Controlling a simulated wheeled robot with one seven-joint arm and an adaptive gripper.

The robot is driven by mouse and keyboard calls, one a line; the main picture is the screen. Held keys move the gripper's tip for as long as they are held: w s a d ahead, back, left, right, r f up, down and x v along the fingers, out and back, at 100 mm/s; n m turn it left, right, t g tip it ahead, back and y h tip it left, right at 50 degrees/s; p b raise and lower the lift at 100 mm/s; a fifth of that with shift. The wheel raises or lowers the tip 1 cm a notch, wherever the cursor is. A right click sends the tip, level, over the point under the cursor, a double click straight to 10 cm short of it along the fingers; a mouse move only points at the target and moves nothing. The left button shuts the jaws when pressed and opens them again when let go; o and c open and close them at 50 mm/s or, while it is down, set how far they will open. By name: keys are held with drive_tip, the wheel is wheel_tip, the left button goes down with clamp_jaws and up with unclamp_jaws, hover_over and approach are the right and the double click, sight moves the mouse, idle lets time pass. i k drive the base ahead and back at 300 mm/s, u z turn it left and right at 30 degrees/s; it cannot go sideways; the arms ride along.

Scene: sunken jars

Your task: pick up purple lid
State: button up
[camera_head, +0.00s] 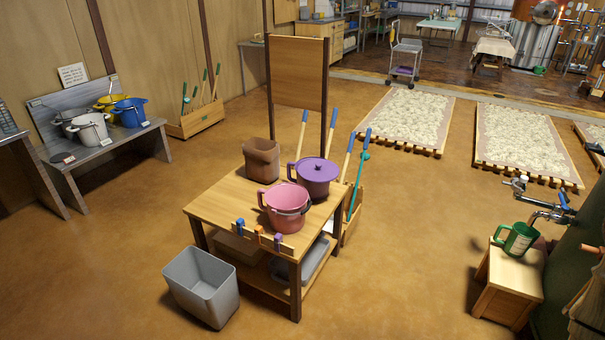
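The purple lid (318,168) is round with a small knob on top. It sits on a purple pot (315,189), which stands on the wooden table (225,200) in the middle of the view. A pink pot (286,212) stands close in front of the purple pot and hides part of its lower left side. My gripper is not in view.
A brown container (261,160) stands behind the pots. A board (297,73) on posts rises behind the table. A grey bin (202,286) stands on the floor at front left. Blue-handled tools (347,160) lean at the table's right.

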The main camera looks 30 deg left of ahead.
sight(316, 171)
drive_tip(key=u, duration=1.25)
